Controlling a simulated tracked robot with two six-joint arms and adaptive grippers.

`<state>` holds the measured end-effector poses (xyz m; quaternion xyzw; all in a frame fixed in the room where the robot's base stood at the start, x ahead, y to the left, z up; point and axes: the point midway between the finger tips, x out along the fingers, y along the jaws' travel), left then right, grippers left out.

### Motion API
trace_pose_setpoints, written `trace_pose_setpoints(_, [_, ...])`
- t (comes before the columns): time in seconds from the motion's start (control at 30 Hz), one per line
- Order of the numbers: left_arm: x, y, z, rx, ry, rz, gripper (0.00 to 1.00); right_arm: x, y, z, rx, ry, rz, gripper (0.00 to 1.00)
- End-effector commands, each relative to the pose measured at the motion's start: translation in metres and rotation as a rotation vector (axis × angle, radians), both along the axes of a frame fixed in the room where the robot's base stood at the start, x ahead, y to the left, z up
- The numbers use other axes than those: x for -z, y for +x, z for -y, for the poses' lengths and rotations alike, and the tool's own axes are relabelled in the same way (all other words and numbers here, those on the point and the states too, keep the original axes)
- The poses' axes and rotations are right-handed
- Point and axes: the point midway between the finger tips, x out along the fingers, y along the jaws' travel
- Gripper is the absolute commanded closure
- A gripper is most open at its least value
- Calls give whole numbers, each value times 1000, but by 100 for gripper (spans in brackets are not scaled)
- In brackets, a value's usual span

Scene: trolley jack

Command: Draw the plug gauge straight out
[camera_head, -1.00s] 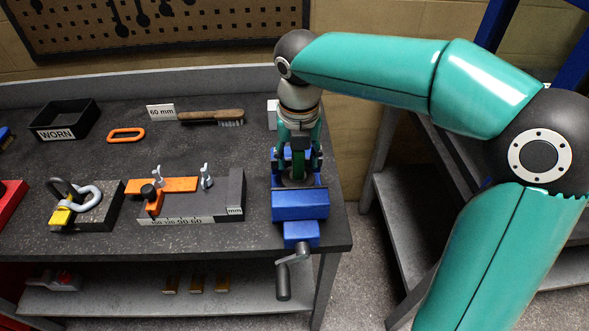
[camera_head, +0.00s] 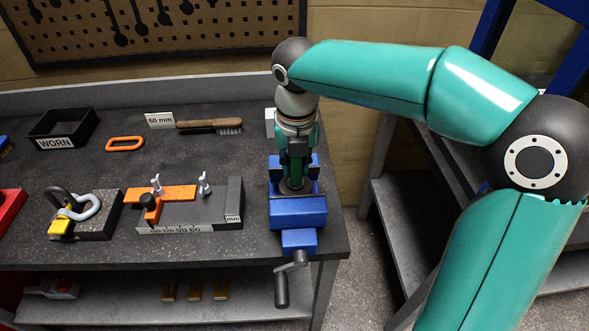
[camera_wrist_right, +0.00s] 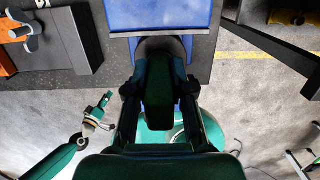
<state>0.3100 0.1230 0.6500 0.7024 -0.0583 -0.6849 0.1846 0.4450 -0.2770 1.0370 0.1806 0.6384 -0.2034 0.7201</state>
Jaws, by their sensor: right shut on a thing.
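My right gripper (camera_head: 293,182) reaches straight down over the blue vise (camera_head: 298,212) at the bench's right end. It is shut on the plug gauge, whose dark green grip (camera_wrist_right: 158,85) shows between the fingers in the right wrist view. A grey round part (camera_wrist_right: 160,45) lies beyond the grip, at the vise. In the head view the fingers hide most of the gauge, so I cannot tell how deep it sits. My left gripper (camera_wrist_right: 97,112) shows small at the lower left of the right wrist view, over the floor; its jaws are unclear.
Left of the vise is a dark block with an orange clamp (camera_head: 165,194). A brush (camera_head: 209,126), a 60 mm card (camera_head: 159,121) and the black WORN bin (camera_head: 62,129) lie behind. The vise crank (camera_head: 281,285) hangs in front.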

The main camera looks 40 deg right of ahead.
Motion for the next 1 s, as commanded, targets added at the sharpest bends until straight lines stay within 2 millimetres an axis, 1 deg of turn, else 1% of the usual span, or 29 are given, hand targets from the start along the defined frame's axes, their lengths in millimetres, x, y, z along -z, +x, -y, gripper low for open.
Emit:
trace_pose_setpoints(0.03, [-6, 0, 0, 0, 0, 0, 60, -6, 0, 0, 0, 0, 1, 100])
trace_pose_setpoints(0.7, [-39, 0, 0, 0, 0, 0, 60, -40, 1, 0, -1, -1, 1, 100])
trace_pose_setpoints(0.83, [-43, 0, 0, 0, 0, 0, 60, -44, 1, 0, -1, -1, 1, 100])
trace_pose_setpoints(1.0, [-43, 0, 0, 0, 0, 0, 60, -44, 0, 0, -1, -1, 1, 100])
